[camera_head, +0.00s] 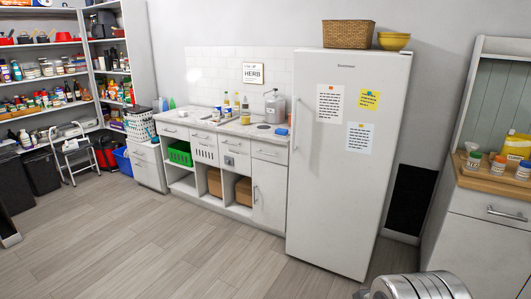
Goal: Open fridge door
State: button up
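The fridge (335,190) is a tall white unit standing upright right of the counter. Its door is closed, with no gap showing along its edges. A long vertical handle (297,122) runs along the upper left side of the door. Paper notes (330,104) are fixed to the upper door. A silver rounded metal part at the bottom right edge appears to be part of my arm, in front of and below the fridge. My gripper's fingers are not in view.
A wicker basket (348,34) and yellow bowls (393,41) sit on the fridge. A counter (230,128) adjoins its left. A wooden-topped cabinet (488,184) stands at right. The wooden floor (190,240) in front is clear. A step stool (72,155) stands far left.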

aim_at(347, 107)
jog(key=i, duration=1.95)
jog(key=u, duration=1.4)
jog(key=i, duration=1.35)
